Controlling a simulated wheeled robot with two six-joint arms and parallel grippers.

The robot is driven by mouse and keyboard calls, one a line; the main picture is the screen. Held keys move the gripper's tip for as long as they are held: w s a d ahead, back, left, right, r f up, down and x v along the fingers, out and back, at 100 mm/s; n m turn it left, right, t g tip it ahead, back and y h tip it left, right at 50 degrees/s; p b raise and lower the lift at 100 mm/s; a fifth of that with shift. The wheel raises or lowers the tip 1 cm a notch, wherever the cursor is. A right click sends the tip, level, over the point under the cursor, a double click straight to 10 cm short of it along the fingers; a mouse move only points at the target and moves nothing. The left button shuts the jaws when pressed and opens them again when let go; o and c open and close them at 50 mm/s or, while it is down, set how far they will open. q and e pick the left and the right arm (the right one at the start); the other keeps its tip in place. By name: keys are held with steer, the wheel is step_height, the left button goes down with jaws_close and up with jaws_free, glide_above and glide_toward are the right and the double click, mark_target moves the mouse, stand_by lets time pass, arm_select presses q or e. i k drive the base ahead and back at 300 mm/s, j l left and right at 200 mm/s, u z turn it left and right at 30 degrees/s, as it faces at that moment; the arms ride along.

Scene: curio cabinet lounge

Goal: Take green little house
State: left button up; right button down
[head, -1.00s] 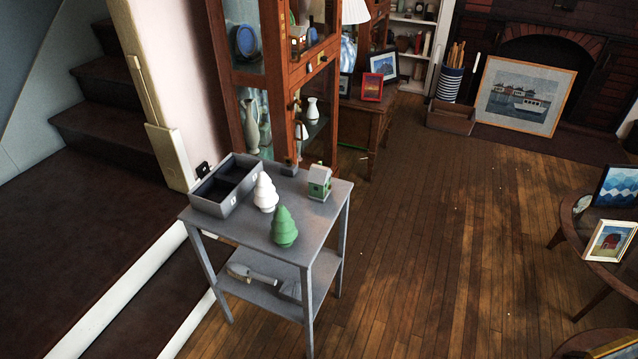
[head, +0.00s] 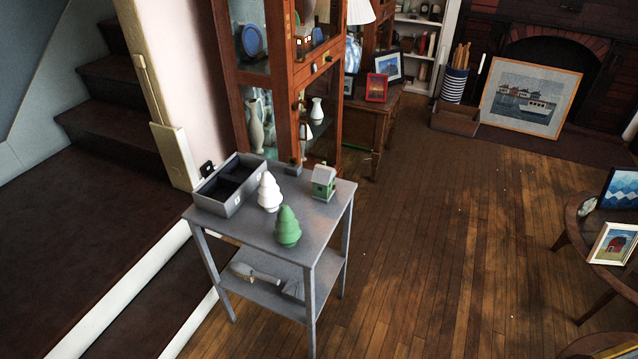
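The little green house (head: 323,183) stands upright near the right back corner of the grey side table (head: 248,226). It has green walls and a pale roof. A white tree figure (head: 269,192) and a green tree figure (head: 287,227) stand to its left and front on the same tabletop. Neither of my grippers shows in the head view, so I cannot see whether they are open or shut.
A grey divided box (head: 229,185) sits at the table's left back. The wooden glass cabinet (head: 290,75) stands right behind the table. Stairs (head: 100,125) are at left. A round table with framed pictures (head: 612,243) stands at right. The wood floor (head: 450,240) between is clear.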

mark_target(323, 177)
steer(key=i+l+u, duration=0.1)
steer(key=u, duration=0.4)
steer(key=i+l+u, duration=0.1)
steer(key=u, duration=0.35)
steer(key=l+u, duration=0.25)
steer(key=u, duration=0.25)
steer(key=i+l+u, duration=0.15)
steer(key=l+u, duration=0.35)
steer(key=l, duration=0.75)
steer(key=k+l+u, duration=0.1)
steer(key=l+u, duration=0.4)
steer(key=l, duration=0.75)
